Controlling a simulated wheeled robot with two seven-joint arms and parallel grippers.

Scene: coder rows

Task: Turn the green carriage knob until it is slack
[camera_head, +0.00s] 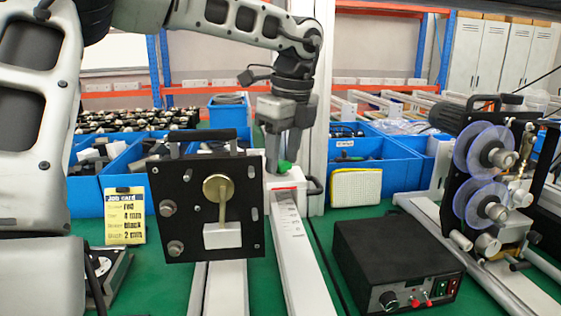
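The green carriage knob (286,167) sits on top of a white carriage block (292,184) on a white rail (296,240) with a printed scale. My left gripper (281,158) points down from above at the knob. Its two dark fingertips are right at the knob, one at its left side and one over its right part. They partly hide it, and I cannot tell whether they grip it or stand open around it. My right gripper is not in view.
A black plate with a brass disc (218,187) stands just left of the carriage. A black control box (395,262) lies to the right, near a machine with clear discs (487,150). Blue bins (380,184) stand behind. A yellow job card (124,216) stands at left.

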